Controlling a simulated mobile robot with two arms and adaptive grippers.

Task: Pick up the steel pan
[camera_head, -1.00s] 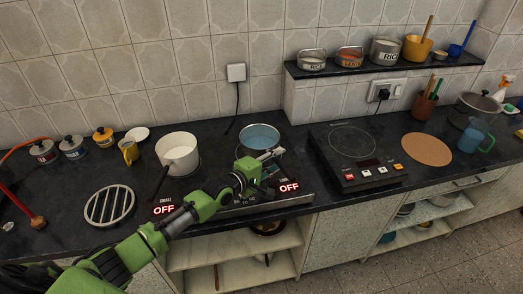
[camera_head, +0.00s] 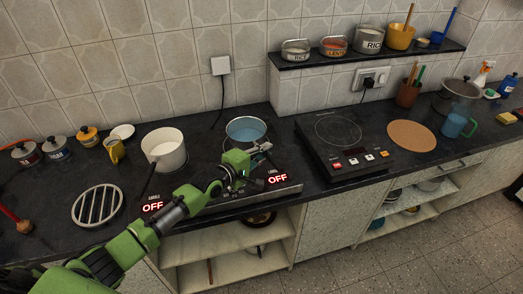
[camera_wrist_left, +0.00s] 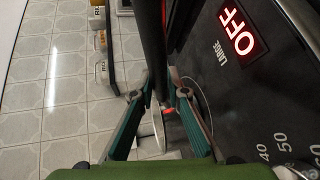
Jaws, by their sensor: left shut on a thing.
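The steel pan (camera_head: 246,131), with a metallic rim and a blue inside, sits on the right burner of the black two-burner hob. My left gripper (camera_head: 261,153) is at its near right side in the head view, hiding the pan's lower edge and handle. In the left wrist view, the two teal fingers of my left gripper (camera_wrist_left: 160,95) are closed on a long black handle (camera_wrist_left: 153,40). I cannot see any clear gap under the pan. My right gripper is not in view.
A white pot (camera_head: 163,150) with a dark handle stands on the left burner. A black induction plate (camera_head: 345,145) lies to the right, then a round cork mat (camera_head: 411,135). A metal trivet (camera_head: 97,205) is at the left. The wall (camera_head: 165,75) rises behind the counter.

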